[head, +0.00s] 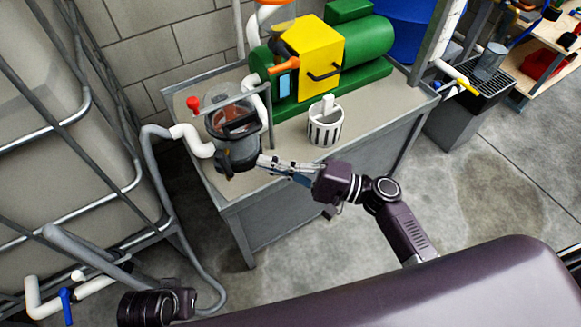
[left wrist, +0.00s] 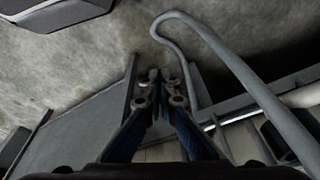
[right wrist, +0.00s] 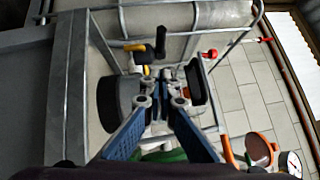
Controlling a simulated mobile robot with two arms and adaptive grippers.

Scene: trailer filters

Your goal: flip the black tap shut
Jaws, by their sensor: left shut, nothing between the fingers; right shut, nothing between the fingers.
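A black lever-like part (right wrist: 160,42) with a yellow piece beside it shows in the right wrist view, beyond my fingertips; it may be the black tap. I cannot make it out in the head view. My right gripper (right wrist: 165,78) is shut and empty. In the head view its tips (head: 262,162) are at the right side of the clear filter pot's dark base (head: 236,156); I cannot tell if they touch. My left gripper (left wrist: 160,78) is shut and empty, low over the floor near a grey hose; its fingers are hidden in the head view.
A grey bench (head: 295,195) carries the filter pot, a white slotted basket (head: 325,124) and a green and yellow pump (head: 310,60). A red tap (head: 193,103) stands behind the pot. A caged tank (head: 70,130) and hose (head: 160,190) lie left.

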